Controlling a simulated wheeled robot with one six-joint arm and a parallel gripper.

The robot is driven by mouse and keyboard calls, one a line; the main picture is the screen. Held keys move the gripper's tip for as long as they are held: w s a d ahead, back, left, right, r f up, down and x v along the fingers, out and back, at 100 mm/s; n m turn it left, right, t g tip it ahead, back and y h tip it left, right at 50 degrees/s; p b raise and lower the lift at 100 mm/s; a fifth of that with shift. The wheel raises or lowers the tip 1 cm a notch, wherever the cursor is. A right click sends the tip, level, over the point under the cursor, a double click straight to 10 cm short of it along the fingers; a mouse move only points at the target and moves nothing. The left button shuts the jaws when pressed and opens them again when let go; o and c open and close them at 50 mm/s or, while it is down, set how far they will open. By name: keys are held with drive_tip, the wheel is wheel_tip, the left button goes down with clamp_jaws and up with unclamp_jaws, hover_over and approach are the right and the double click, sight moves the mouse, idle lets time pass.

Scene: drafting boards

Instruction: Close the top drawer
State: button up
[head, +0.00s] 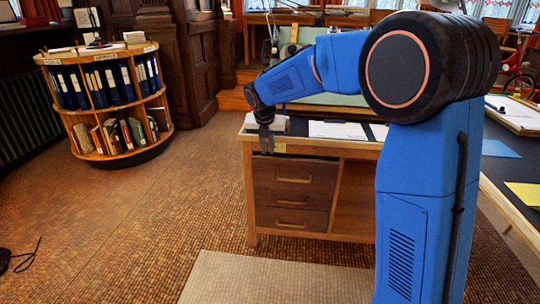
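The wooden desk (355,151) stands in the middle of the head view with a stack of dark brown drawers on its left side. The top drawer (292,169) has a brass bar handle (294,180). Its front looks to stand out a little from the drawers below, with a dark gap above it; how far is hard to tell. My gripper (267,150) points down at the desk's front edge, just above the left part of the top drawer. Its fingers are small and dark here; I cannot tell whether they are apart or whether they touch the drawer.
Lower drawers (291,221) look closed. White papers (337,130) lie on the desk. A round bookshelf (110,100) with binders stands at left. A pale mat (270,280) lies in front. Another table with papers (515,112) is at right.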

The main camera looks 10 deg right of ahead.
drive_tip(key=shift+o, duration=1.2)
drive_tip(key=s+d+f+m+g+y, duration=0.1)
drive_tip(key=s+d+f+m+g, duration=0.2)
drive_tip(key=f, duration=0.4)
drive_tip(key=shift+s+d+f+m, duration=0.3)
drive_tip(key=shift+s+d+f, duration=0.05)
drive_tip(key=shift+d, duration=0.2)
drive_tip(key=s+d+f+m+g+y, duration=0.3)
drive_tip(key=s+f+m+g+y, duration=0.25)
drive_tip(key=s+f+m, duration=0.45)
drive_tip(key=m+t+y, duration=0.9)
drive_tip(key=m+t, duration=0.7)
drive_tip(key=m, duration=0.9)
approach(294, 180)
drive_tip(key=x, duration=1)
drive_tip(key=shift+w+f, duration=0.25)
clamp_jaws()
